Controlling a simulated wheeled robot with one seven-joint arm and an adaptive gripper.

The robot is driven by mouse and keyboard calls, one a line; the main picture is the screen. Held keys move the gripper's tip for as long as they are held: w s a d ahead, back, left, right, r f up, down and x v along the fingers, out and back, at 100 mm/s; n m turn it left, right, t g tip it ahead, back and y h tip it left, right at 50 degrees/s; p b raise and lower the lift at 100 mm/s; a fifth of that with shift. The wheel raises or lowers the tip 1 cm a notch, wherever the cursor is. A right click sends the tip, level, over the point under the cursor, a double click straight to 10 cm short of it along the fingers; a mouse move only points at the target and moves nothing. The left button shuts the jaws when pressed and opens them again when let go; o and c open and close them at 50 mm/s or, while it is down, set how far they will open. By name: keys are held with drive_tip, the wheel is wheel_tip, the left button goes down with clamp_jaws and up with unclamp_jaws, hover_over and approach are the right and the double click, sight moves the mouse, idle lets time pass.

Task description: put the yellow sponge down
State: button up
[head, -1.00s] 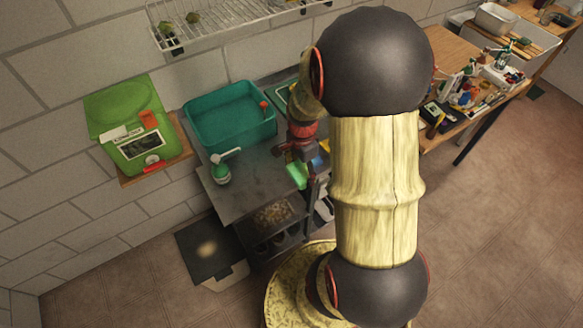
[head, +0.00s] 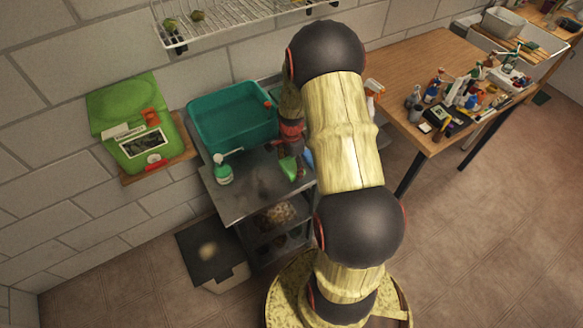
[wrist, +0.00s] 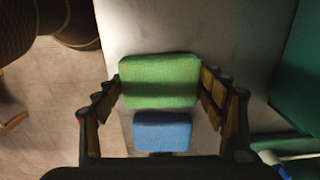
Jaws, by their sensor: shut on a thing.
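A green sponge-like block (wrist: 160,80) sits between the fingers of my gripper (wrist: 160,88) in the wrist view. It looks green, and I see no plainly yellow sponge. My gripper is shut on this block, with a finger at each side. A smaller blue block (wrist: 162,132) shows nearer the palm; I cannot tell if it touches the green one. In the head view the green block (head: 288,168) is over the right part of the grey metal worktop (head: 247,190), below my gripper (head: 291,152). The gap beneath it cannot be judged.
A teal tub (head: 231,141) stands at the back of the worktop. A green-and-white pump bottle (head: 223,172) stands at its left. Bare worktop lies between bottle and gripper. A green lidded box (head: 135,130) is on the left wall. A wooden table (head: 420,75) with bottles is at right.

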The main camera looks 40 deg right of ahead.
drive_tip(key=shift+f, duration=0.3)
drive_tip(key=shift+f, duration=0.2)
drive_tip(key=o, duration=1.2)
